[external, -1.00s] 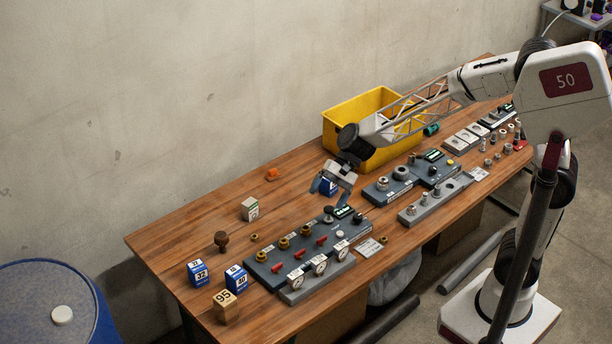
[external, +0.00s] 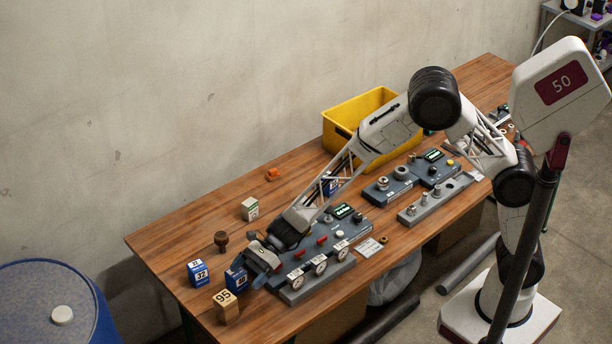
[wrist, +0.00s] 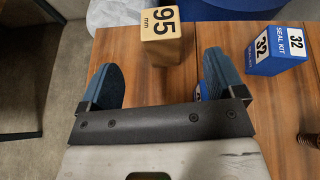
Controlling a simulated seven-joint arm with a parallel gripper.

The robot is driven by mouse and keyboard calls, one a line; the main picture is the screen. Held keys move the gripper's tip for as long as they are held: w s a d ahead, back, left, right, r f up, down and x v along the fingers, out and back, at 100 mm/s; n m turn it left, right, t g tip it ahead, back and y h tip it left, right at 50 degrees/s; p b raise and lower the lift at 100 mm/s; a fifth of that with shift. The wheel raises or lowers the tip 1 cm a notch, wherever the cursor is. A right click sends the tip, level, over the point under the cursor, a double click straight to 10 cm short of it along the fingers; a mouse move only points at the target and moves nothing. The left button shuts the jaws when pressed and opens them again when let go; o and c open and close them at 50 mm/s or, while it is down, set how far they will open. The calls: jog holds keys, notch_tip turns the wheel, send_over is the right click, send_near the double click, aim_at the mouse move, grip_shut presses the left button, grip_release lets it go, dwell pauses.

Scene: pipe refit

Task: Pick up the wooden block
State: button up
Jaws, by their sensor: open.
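The wooden block (external: 227,307), marked 95, stands upright at the near left corner of the table. A bit of blue shows behind the right finger.
A blue 32 seal kit box (external: 198,273) stands behind the block; the wrist view shows it right of the block (wrist: 275,52). The gauge panel (external: 318,285) is to the right. The table edge is close.

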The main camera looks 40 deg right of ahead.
aim_at(230, 294)
jog(key=shift+s+a+f+m, duration=0.2)
jog(key=shift+a+f+m, duration=0.2)
jog(key=shift+a+f, duration=0.65)
jog(key=shift+a, duration=0.15)
jog(key=shift+x, duration=1.1)
jog(key=shift+a, duration=0.1)
jog(key=shift+w+x, duration=0.2)
jog(key=shift+x, duration=2.3)
jog(key=shift+a+r, duration=0.1)
jog(key=shift+r, duration=0.05)
jog(key=shift+c, duration=0.4)
jog(key=c, duration=1)
jog(key=shift+r, duration=0.1)
